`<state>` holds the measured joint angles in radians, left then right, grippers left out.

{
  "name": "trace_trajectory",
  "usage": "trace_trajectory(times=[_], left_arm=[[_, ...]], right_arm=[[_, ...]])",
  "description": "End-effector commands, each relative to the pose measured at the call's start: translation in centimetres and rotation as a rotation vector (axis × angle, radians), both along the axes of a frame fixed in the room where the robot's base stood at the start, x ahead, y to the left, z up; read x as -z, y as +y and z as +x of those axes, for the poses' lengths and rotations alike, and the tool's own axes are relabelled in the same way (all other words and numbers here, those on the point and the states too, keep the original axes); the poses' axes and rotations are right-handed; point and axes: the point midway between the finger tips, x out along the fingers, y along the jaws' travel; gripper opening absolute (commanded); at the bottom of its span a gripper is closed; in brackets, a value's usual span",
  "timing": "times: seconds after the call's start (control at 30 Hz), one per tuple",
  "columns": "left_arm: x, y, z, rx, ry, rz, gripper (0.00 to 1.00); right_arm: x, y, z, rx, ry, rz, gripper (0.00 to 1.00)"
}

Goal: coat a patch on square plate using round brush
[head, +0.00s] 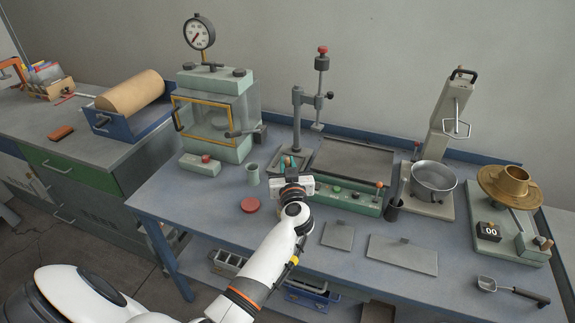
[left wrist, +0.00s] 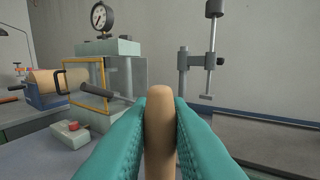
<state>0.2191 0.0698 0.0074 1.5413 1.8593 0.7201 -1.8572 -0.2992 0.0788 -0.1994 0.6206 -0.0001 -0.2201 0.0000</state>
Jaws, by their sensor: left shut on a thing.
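My left gripper (head: 291,164) is over the bench, near the left side of the green device with the flat dark top. Its teal fingers also show in the left wrist view (left wrist: 160,125), shut on a tan, round-ended handle, which I take to be the round brush (left wrist: 160,130). The handle stands upright between the fingers; its bristles are hidden in both views. A grey, roughly square plate (head: 338,235) lies flat on the bench to the right of my forearm, apart from the gripper. My right gripper is not in view.
A wider grey plate (head: 403,255) lies right of the square one. A red disc (head: 250,204) and a small grey cup (head: 253,173) are left of my gripper. The green device (head: 345,199), a metal pot (head: 434,178) and a scoop (head: 512,290) stand or lie rightward.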

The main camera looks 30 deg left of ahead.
Motion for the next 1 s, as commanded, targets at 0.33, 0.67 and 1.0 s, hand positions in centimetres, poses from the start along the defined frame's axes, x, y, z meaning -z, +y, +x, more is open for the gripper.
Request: trace_trajectory(times=[0.33, 0.67, 1.0], left_arm=[[0.4, 0.0, 0.0, 0.0, 0.0, 0.0, 0.0], [0.8, 0.0, 0.0, 0.0, 0.001, -0.001, 0.0], [1.1, 0.0, 0.0, 0.0, 0.001, 0.0, 0.0]], right_arm=[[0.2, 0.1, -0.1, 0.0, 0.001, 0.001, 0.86], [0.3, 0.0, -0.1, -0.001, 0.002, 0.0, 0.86], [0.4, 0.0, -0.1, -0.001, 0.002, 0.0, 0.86]])
